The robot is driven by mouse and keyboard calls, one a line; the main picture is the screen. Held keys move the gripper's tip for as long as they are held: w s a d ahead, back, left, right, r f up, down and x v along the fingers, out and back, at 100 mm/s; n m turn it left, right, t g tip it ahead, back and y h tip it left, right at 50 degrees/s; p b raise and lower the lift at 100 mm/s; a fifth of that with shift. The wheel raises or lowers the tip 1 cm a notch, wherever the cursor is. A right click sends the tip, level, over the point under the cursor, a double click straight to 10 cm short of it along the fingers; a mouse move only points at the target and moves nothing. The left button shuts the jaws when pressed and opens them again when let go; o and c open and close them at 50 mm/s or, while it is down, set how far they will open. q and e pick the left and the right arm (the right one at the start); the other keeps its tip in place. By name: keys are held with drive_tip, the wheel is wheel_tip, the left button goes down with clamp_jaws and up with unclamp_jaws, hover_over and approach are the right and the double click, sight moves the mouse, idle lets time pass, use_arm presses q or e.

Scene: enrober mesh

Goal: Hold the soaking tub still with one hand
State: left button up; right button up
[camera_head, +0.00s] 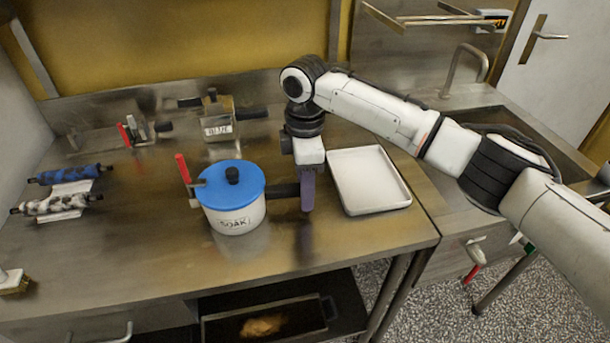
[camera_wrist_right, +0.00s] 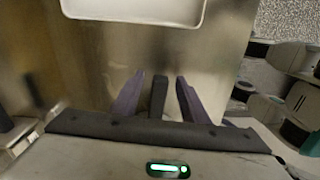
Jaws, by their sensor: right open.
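The soaking tub (camera_head: 236,216) is a white round pot with dark "SOAK" lettering, standing upright on the steel table. Its blue lid (camera_head: 215,186) with a black knob is on. Its black side handle (camera_head: 284,191) points right, toward my right gripper (camera_head: 306,194). In the right wrist view the black handle (camera_wrist_right: 158,97) lies between the two purple fingers of the open right gripper (camera_wrist_right: 160,98), with gaps visible on both sides. The tub body is not clearly visible in that view. My left gripper is not in view.
A white tray (camera_head: 341,196) lies just right of the gripper. A labelled container with black handles (camera_head: 218,128) stands behind the tub. A red-handled tool (camera_head: 184,169) is at the tub's left. Blue and spotted rolls (camera_head: 62,190) lie far left.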

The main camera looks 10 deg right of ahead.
clamp_jaws()
idle(0.7)
